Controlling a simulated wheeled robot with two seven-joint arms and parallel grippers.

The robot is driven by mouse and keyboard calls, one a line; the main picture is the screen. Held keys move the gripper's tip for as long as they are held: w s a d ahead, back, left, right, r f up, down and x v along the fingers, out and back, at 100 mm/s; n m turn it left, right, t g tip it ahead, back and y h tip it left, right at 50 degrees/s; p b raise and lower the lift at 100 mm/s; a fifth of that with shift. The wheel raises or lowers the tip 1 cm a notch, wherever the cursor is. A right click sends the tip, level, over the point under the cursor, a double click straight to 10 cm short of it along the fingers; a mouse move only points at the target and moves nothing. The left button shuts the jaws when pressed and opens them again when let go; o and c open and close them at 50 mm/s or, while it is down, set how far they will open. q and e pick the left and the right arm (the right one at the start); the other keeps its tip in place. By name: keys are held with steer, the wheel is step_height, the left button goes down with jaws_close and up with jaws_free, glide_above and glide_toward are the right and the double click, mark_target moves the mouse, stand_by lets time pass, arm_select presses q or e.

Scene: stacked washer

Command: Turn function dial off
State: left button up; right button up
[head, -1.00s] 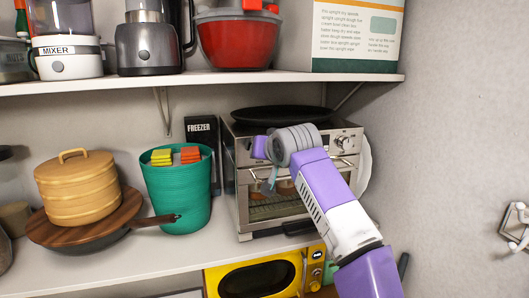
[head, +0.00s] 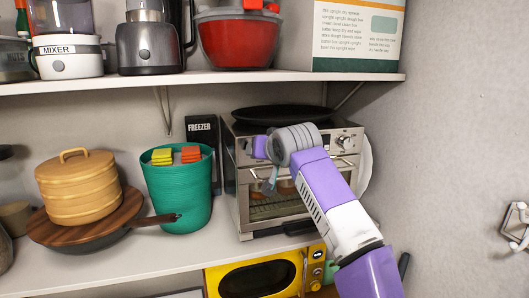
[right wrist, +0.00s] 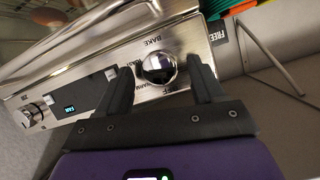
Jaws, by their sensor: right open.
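The toaster oven (head: 240,185) stands on the middle shelf. Its function dial (right wrist: 158,67) is a round chrome knob in the right wrist view, with BAKE printed above it and WARM below. I cannot tell which mark the dial points to. My right gripper (right wrist: 160,76) is open, with one dark finger on each side of the dial. I cannot tell whether the fingers touch it. In the head view my right wrist hides the dial. My left gripper is not in view.
Another oven knob (head: 346,142) and a lit display (right wrist: 70,108) are on the same panel. A black pan (head: 280,114) lies on top of the oven. A green bin (head: 178,200) stands to its left, and a yellow microwave (head: 262,278) is below.

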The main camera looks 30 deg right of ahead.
steer(key=b+v, duration=0.1)
steer(key=v, duration=0.6)
steer(key=shift+s, duration=0.2)
